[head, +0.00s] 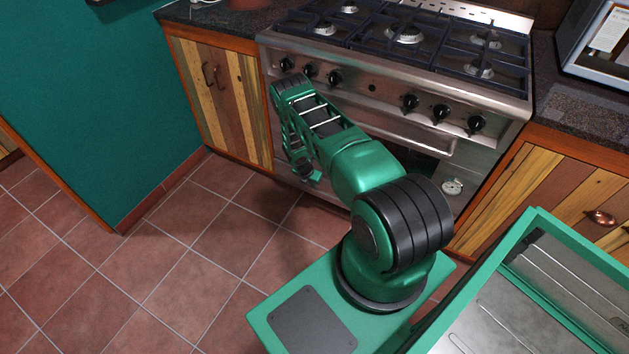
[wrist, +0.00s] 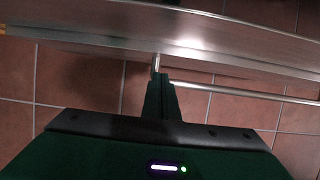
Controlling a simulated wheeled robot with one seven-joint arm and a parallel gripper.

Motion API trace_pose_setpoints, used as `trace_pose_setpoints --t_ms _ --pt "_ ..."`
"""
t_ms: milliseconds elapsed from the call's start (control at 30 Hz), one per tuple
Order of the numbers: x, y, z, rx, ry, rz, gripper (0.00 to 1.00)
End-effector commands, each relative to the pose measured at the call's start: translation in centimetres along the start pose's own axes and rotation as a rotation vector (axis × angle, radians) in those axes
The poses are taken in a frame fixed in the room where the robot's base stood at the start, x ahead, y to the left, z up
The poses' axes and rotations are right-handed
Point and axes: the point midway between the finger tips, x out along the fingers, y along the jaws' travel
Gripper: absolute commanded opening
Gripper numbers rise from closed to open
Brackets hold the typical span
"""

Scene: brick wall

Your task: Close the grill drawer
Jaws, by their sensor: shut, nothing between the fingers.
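The steel range (head: 372,88) stands against the back wall. A metal handle bar (head: 437,149) shows on its front below the knobs, with a dark opening under it. My arm hides the left part of this front, and I cannot tell how far the grill drawer stands out. My gripper (head: 305,175) hangs low before the range's left side, small in the head view. In the wrist view my gripper (wrist: 158,82) is shut and empty, its tips by a short metal post and a thin bar (wrist: 250,92) below a steel panel (wrist: 190,35). I cannot tell whether they touch.
Wooden cabinets (head: 215,95) stand left of the range and more cabinets (head: 540,190) stand at right. A microwave (head: 598,40) sits on the right counter. The tiled floor (head: 175,260) at left is clear. A green wall (head: 90,110) stands at far left.

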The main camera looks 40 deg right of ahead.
Motion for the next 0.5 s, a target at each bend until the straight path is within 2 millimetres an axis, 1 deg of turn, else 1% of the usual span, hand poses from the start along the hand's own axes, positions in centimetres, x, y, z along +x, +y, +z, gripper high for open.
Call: trace_pose_setpoints --t_ms 33,200,500 --pt "0.2 0.0 0.7 0.004 0.0 0.001 0.0" --pt "0.7 0.0 1.9 0.002 0.001 0.001 0.0" --pt "0.8 0.0 2.2 -0.001 0.001 0.0 0.0"
